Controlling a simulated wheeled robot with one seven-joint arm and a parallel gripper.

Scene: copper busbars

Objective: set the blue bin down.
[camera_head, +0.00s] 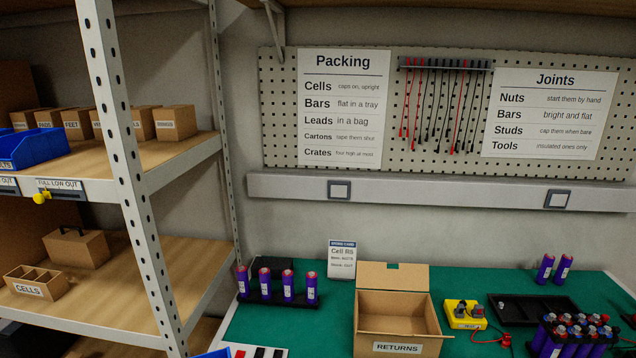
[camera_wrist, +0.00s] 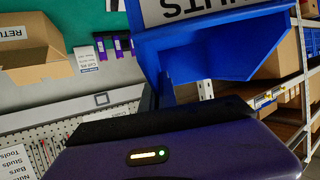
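A blue bin (camera_wrist: 215,48) with a white label ending in "UTS" fills the upper middle of the wrist view, close against my gripper (camera_wrist: 165,110). It hangs in the air, tilted in that picture. Another blue bin (camera_head: 35,150) stands at the left of the upper shelf (camera_head: 125,160).
The upper shelf has bare board before a row of cardboard boxes (camera_head: 112,124). The lower shelf (camera_head: 170,275) is mostly bare, with a cells box (camera_head: 38,285). The green bench (camera_head: 330,325) carries purple cells (camera_head: 288,285), a returns carton (camera_head: 398,325) and a black tray (camera_head: 530,309). A shelf post (camera_head: 125,150) stands in front.

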